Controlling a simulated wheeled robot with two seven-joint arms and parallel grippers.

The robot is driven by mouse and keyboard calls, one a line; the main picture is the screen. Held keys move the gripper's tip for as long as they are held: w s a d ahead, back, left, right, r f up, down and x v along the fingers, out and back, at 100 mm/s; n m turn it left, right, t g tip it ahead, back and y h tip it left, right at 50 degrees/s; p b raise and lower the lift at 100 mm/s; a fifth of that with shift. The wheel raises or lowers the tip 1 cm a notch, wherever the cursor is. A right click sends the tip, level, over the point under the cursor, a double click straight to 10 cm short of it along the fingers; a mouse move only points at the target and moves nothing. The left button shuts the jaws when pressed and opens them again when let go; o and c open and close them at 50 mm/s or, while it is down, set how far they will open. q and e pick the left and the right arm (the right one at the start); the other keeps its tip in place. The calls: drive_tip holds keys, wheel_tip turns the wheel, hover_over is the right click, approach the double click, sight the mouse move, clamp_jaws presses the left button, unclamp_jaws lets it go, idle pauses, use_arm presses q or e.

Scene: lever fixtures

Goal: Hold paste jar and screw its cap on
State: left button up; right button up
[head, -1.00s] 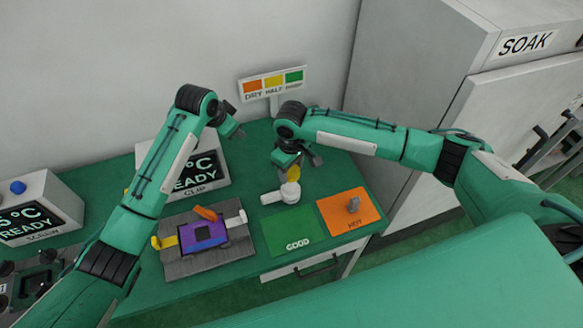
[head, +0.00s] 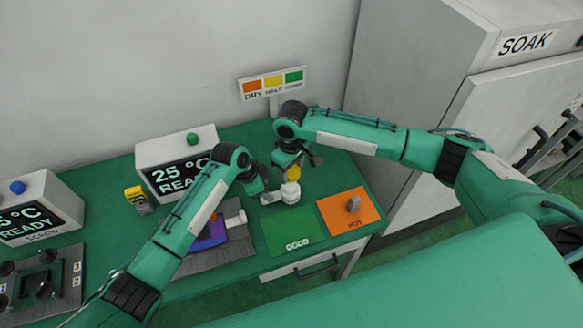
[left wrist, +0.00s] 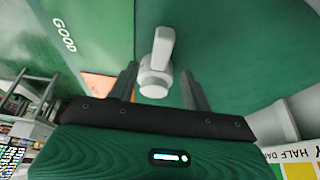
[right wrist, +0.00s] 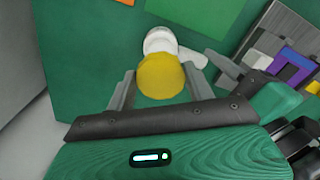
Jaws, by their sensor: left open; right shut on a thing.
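The white paste jar (head: 290,192) stands on the green bench, with a white bar (head: 268,198) reaching left from its foot. My right gripper (head: 297,166) is shut on the yellow cap (head: 294,173), directly over the jar. In the right wrist view the cap (right wrist: 162,77) sits between the fingers and partly covers the jar (right wrist: 160,41); I cannot tell whether they touch. My left gripper (head: 266,189) is open just left of the jar. In the left wrist view the white round body (left wrist: 154,82) and bar (left wrist: 162,46) show between its fingers, apparently beyond the tips.
A green GOOD mat (head: 291,232) and an orange HOT mat (head: 345,212) with a small grey piece lie in front. A grey fixture plate (head: 225,251) with a purple block is partly under my left arm. A display box (head: 160,152) and a sign (head: 272,84) stand behind.

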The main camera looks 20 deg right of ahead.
sight(274, 194)
use_arm(q)
drive_tip(key=shift+x, duration=3.3)
drive_tip(key=shift+c, duration=0.4)
clamp_jaws()
use_arm(e)
drive_tip(key=n, duration=0.3)
drive_tip(key=r+n, duration=0.1)
drive_tip(key=n, duration=0.2)
drive_tip(key=shift+w, duration=0.1)
